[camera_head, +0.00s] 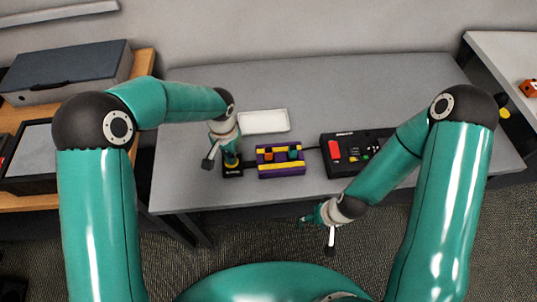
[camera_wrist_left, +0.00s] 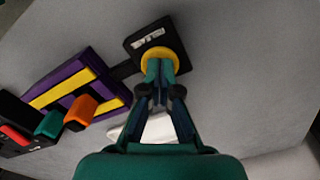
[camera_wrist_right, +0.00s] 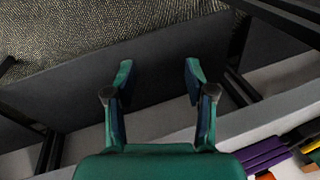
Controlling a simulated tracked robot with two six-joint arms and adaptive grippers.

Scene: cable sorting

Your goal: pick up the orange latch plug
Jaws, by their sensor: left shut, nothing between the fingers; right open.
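The orange latch plug (camera_head: 268,157) sits in a purple and yellow rack (camera_head: 280,171) on the grey table, beside a green plug (camera_head: 293,153). In the left wrist view the orange plug (camera_wrist_left: 80,112) stands out from the rack (camera_wrist_left: 63,83), left of my gripper. My left gripper (camera_head: 232,160) is shut and empty, its tips at a yellow ring (camera_wrist_left: 158,54) on a black base (camera_wrist_left: 137,40). Whether they touch it is unclear. My right gripper (camera_head: 306,219) is open and empty in front of the table's front edge; its spread fingers show in the right wrist view (camera_wrist_right: 158,66).
A black box (camera_head: 342,164) with a red part stands right of the rack. A white tray (camera_head: 264,122) lies behind the rack. The grey table (camera_head: 185,180) has bare room at the left front and back. A wooden side table (camera_head: 143,68) stands at left.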

